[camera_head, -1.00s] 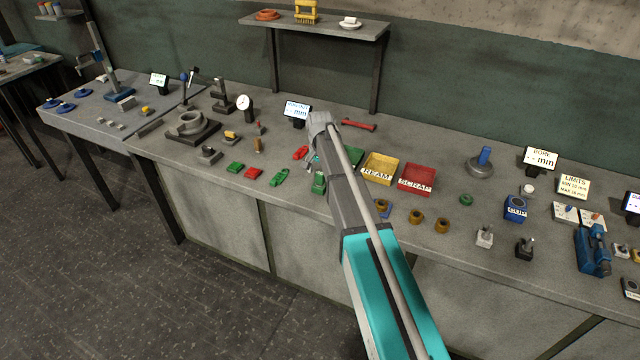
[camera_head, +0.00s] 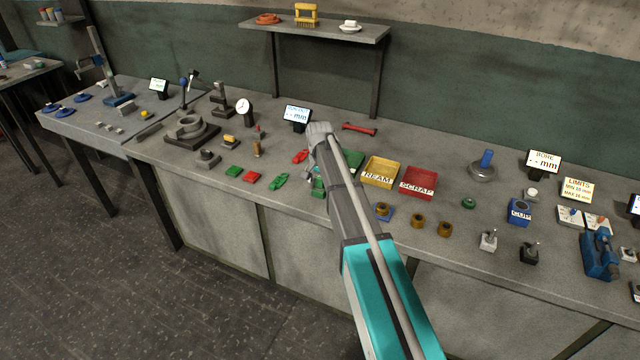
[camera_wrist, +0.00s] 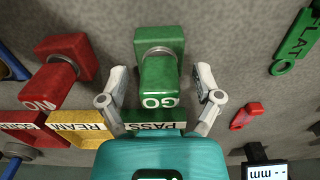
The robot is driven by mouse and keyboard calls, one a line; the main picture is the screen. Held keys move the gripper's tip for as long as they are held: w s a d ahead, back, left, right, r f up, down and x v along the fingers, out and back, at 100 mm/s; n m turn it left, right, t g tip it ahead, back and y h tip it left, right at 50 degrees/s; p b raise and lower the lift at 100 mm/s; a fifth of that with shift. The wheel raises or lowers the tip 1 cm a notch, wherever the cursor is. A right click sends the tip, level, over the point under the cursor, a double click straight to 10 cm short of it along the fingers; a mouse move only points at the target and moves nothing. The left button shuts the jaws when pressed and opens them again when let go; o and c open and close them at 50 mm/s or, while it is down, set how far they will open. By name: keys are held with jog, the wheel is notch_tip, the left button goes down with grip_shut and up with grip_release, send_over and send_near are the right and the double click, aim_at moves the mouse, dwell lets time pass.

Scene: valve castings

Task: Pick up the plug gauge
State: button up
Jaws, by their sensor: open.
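A green plug-gauge piece marked GO (camera_wrist: 158,84) shows in the wrist view, with a metal collar between it and a green block (camera_wrist: 158,40). My gripper (camera_wrist: 160,78) is open, its two fingers on the left and right sides of the GO piece, with gaps visible. A similar red piece marked NO (camera_wrist: 48,85) is to the left, with a red block behind it. In the head view, green shows at the gauge's place (camera_head: 318,188), mostly hidden by my arm.
A green PASS tray (camera_wrist: 155,127), yellow REAM tray (camera_head: 380,172) and red SCRAP tray (camera_head: 418,182) are close by. A green FLAT tag (camera_wrist: 295,45) and a small red part (camera_wrist: 246,115) lie to the right in the wrist view.

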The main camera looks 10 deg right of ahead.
grip_shut()
jog(key=shift+r, duration=0.2)
dwell(0.4)
notch_tip(320, 180, up, 3)
jog(key=p, duration=0.3)
jog(key=s+d+r+p, duration=0.2)
jog(key=s+r+p, duration=0.7)
jog(key=s, duration=0.5)
jog(key=shift+r+p, duration=0.3)
jog(key=shift+p, duration=0.2)
